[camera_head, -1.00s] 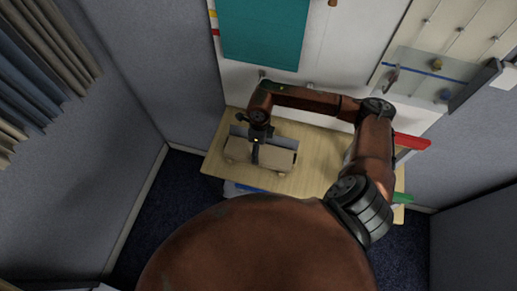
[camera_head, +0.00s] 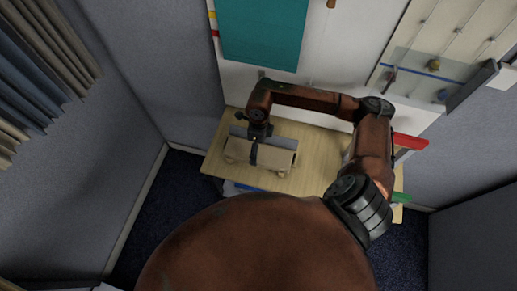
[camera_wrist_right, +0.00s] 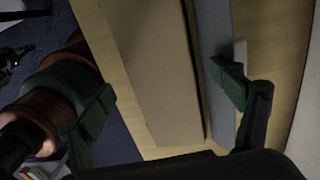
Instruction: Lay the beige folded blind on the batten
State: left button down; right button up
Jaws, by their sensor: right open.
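The beige folded blind (camera_head: 274,158) lies on the wooden table, with its long side running left to right. A grey strip (camera_head: 285,142), which looks like the batten, runs along its far side. In the right wrist view the blind (camera_wrist_right: 150,70) and the grey strip (camera_wrist_right: 218,60) lie side by side; I cannot tell whether one rests on the other. Finger contact is unclear. I do not make out my left gripper.
The table (camera_head: 318,150) has bare room right of the blind. A red object (camera_head: 411,141) and a green one (camera_head: 401,197) are at its right side. A white wall board with a teal panel (camera_head: 262,32) stands behind. A clear panel (camera_head: 425,72) is at upper right.

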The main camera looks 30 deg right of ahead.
jog(key=shift+s+a+r+p, duration=0.15)
jog(key=shift+a+r+p, duration=0.05)
jog(key=shift+r+p, duration=0.3)
jog(key=shift+s+a+r+p, duration=0.15)
jog(key=shift+r+p, duration=0.35)
jog(key=s+a+p, duration=0.4)
jog(key=s+a, duration=0.4)
jog(key=a, duration=0.1)
jog(key=shift+f, duration=0.25)
jog(key=shift+a, duration=0.15)
